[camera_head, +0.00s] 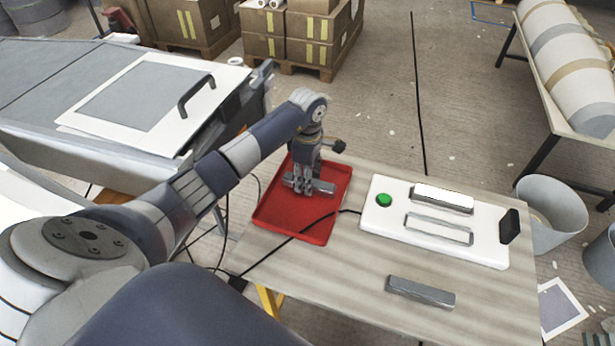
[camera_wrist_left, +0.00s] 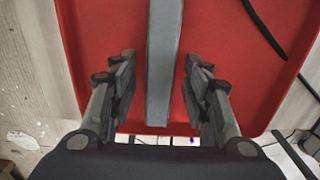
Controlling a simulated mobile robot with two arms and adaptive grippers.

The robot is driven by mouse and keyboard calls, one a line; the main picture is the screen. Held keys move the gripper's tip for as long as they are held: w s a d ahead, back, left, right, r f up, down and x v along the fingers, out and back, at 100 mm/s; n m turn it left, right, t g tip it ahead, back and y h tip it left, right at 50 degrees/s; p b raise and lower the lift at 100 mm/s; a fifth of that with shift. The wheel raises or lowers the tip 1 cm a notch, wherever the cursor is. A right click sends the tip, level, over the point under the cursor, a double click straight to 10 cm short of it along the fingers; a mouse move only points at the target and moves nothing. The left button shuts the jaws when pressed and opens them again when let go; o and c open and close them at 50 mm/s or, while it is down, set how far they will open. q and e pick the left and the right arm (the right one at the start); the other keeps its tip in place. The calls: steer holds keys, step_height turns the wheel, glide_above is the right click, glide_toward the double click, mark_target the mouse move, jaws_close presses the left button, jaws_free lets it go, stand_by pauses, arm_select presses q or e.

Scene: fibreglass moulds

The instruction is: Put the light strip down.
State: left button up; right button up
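A grey light strip (camera_wrist_left: 164,70) lies in the red tray, between the two fingers of my left gripper (camera_wrist_left: 160,75) in the left wrist view. A gap shows on each side of the strip, so the fingers are open and not touching it. In the head view my left gripper (camera_head: 308,188) points down into the red tray (camera_head: 322,232) and largely hides the strip there. My right gripper is not in view.
Right of the tray is a white panel (camera_head: 380,220) with a green button (camera_head: 384,200), a bright bar (camera_head: 443,198) and a slot-like outline (camera_head: 438,229). Another grey bar (camera_head: 421,292) lies on the wooden table (camera_head: 340,300). A black cable (camera_head: 290,239) crosses the tray.

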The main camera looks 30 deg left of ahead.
arm_select(q)
steer(key=shift+r, duration=0.3)
step_height(320, 180, up, 12)
steer(key=shift+f+b, duration=0.15)
steer(key=shift+b, duration=0.25)
stand_by(0.4)
